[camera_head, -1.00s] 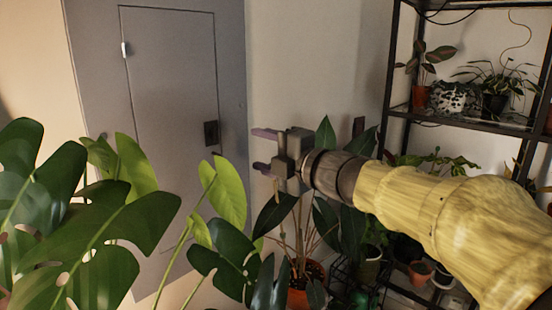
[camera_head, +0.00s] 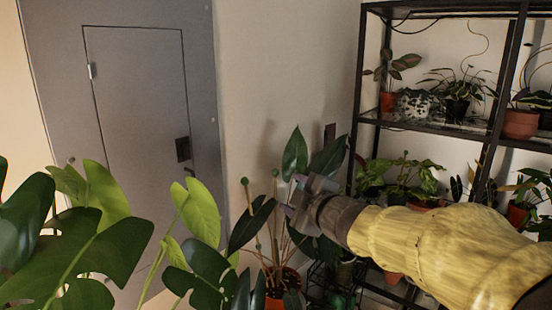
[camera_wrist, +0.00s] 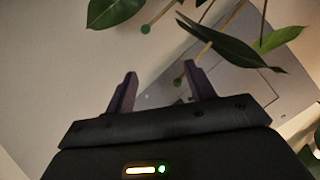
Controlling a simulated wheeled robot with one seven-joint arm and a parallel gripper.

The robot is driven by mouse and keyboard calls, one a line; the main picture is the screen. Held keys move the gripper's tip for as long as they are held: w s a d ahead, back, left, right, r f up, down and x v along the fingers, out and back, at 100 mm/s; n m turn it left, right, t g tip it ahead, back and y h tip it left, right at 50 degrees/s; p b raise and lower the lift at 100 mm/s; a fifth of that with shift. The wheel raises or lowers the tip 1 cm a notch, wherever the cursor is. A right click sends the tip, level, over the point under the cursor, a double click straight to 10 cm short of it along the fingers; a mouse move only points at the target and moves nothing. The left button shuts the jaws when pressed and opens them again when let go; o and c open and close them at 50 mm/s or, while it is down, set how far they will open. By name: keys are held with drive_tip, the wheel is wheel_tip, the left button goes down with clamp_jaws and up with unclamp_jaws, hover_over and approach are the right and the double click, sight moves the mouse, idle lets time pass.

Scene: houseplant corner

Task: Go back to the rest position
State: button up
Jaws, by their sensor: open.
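My gripper (camera_head: 292,208) is at the end of my yellow-sleeved arm, right of centre in the head view, in front of a dark-leaved potted plant (camera_head: 252,228). Its fingers are hard to make out there against the leaves. In the wrist view my gripper (camera_wrist: 160,85) shows two purple-grey fingers spread apart, with nothing between them but the background. Green leaves (camera_wrist: 235,45) and stems are beyond the fingertips; I cannot tell how far off.
A grey metal cabinet (camera_head: 140,110) stands at the left. Large split-leaf foliage (camera_head: 75,250) fills the lower left. A black shelf rack (camera_head: 430,128) with several potted plants is at the right, behind my arm. Bare wall (camera_head: 275,80) lies between cabinet and rack.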

drive_tip(key=s+d+f+m+g+h+p, duration=0.2)
drive_tip(key=d+f+m+h, duration=0.3)
drive_tip(key=d+f+m, duration=0.25)
drive_tip(key=s+d+f+m+g+h+p, duration=0.1)
drive_tip(key=s+f+m+g, duration=0.3)
drive_tip(key=s, duration=0.5)
drive_tip(key=s+d+f+m+g+h+p, duration=0.1)
drive_tip(key=s+d+f+m+g+p, duration=0.2)
drive_tip(key=s+f, duration=0.6)
drive_tip(key=m+g, duration=0.2)
drive_tip(key=shift+s+d+f+m+g, duration=0.3)
drive_tip(key=shift+s+m, duration=0.05)
drive_tip(key=shift+s, duration=0.05)
